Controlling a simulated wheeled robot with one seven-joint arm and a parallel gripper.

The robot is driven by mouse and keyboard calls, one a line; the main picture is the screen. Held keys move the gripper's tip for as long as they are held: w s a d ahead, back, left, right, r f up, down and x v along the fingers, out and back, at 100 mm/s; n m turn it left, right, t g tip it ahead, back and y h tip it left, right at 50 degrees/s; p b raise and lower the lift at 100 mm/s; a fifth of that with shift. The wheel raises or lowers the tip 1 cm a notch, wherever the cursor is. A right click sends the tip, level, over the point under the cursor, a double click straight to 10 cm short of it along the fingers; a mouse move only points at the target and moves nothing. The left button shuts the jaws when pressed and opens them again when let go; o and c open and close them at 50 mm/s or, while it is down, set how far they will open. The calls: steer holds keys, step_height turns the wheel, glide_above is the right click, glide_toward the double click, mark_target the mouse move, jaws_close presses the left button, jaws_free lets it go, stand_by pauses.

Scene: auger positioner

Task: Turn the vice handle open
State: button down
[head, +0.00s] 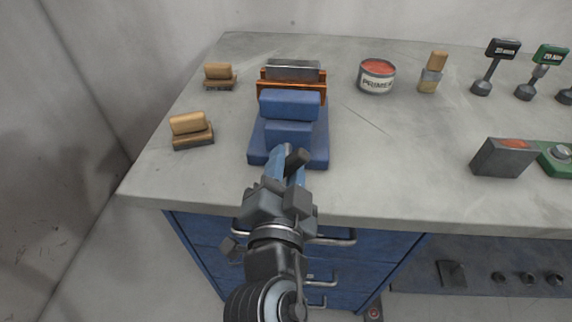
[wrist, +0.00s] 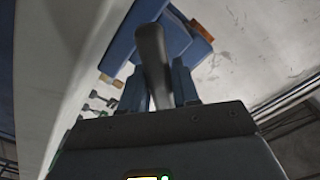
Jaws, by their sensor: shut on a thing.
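The blue vice (head: 289,135) stands on the bench top near its front edge, with an orange-brown part and a grey metal piece (head: 293,70) at its far side. The dark grey vice handle (head: 297,160) sticks out at the front of the vice. My gripper (head: 286,168) is at the handle, with its blue fingers on either side. In the wrist view the handle (wrist: 153,60) runs up between the two blue fingers (wrist: 158,92), and the fingers are shut on it. The blue body of the vice (wrist: 165,40) is behind it. The handle's lower end is hidden by my gripper.
Two wooden brushes (head: 219,76) (head: 191,129) lie left of the vice. A primer can (head: 377,76) and a wood-handled brush (head: 432,73) stand to the right. Blue drawers (head: 335,262) with metal handles are below the front edge.

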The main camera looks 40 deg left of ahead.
steer(key=shift+n, duration=0.4)
steer(key=n+b, duration=0.1)
steer(key=n, duration=0.5)
steer(key=shift+s+a+n, duration=0.1)
steer(key=shift+n, duration=0.2)
steer(key=n, duration=0.3)
steer(key=shift+a+n, duration=0.1)
steer(key=shift+n, duration=0.2)
steer(key=n+p, duration=0.1)
steer(key=n, duration=0.2)
steer(key=shift+s+a+n, duration=0.1)
steer(key=shift+n, duration=0.2)
steer(key=n+p, duration=0.2)
steer(key=n, duration=0.4)
steer(key=shift+s+a, duration=0.1)
steer(key=n+p, duration=0.1)
steer(key=n, duration=0.2)
steer(key=n+p, duration=0.1)
steer(key=n, duration=0.1)
steer(key=shift+f+p, duration=0.25)
steer(key=shift+p, duration=0.05)
steer(key=shift+n, duration=0.5)
